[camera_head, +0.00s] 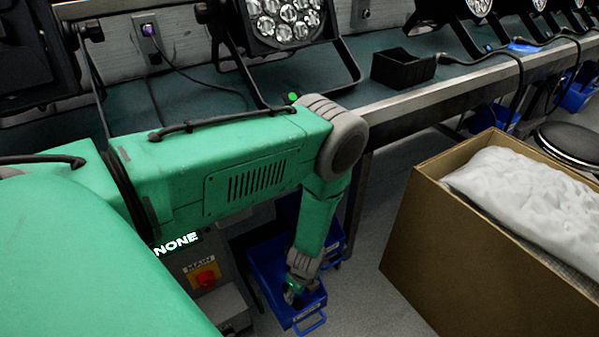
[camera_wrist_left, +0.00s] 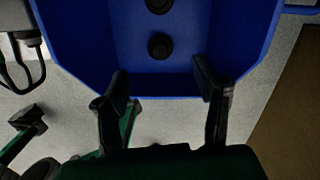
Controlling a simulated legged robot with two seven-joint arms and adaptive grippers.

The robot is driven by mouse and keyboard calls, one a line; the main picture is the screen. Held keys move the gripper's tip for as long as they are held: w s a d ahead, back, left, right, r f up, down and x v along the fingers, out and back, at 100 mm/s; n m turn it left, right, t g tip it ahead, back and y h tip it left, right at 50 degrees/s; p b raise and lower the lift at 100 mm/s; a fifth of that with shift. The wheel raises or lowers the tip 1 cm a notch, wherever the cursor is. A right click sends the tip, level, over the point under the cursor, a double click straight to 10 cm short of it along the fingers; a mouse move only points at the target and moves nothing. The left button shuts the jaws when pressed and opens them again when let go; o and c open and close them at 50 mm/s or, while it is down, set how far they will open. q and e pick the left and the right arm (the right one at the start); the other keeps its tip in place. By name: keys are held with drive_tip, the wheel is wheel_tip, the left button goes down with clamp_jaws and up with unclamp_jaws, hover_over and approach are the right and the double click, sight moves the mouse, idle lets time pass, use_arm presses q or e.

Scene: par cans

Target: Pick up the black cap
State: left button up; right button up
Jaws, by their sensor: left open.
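A black cap (camera_wrist_left: 160,45) lies on the floor of a blue bin (camera_wrist_left: 85,45) in the left wrist view. A second round black cap (camera_wrist_left: 159,5) lies farther in, partly cut off by the top edge of the picture. My left gripper (camera_wrist_left: 162,88) is open and empty. Its two black fingers stand apart at the bin's near rim, with the nearer cap beyond and between them. In the head view the blue bin (camera_head: 262,262) sits low beside the bench, and my left gripper (camera_head: 294,289) is over it. The caps cannot be made out there. My right gripper is not in view.
A cardboard box (camera_head: 455,245) with white wrapped contents stands right of the bin. The metal-edged bench (camera_head: 415,98) holds stage lights (camera_head: 285,22) and a black open box (camera_head: 403,68). Grey floor (camera_head: 365,295) is clear between bin and cardboard box.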

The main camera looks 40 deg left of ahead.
sight(298, 301)
use_arm(q)
drive_tip(key=f, duration=0.3)
drive_tip(key=shift+a+b, duration=0.2)
drive_tip(key=shift+b, duration=0.2)
wheel_tip(298, 301, down, 5)
drive_tip(key=b, duration=0.3)
drive_tip(key=shift+a+f, duration=0.1)
drive_tip(key=c, duration=0.9)
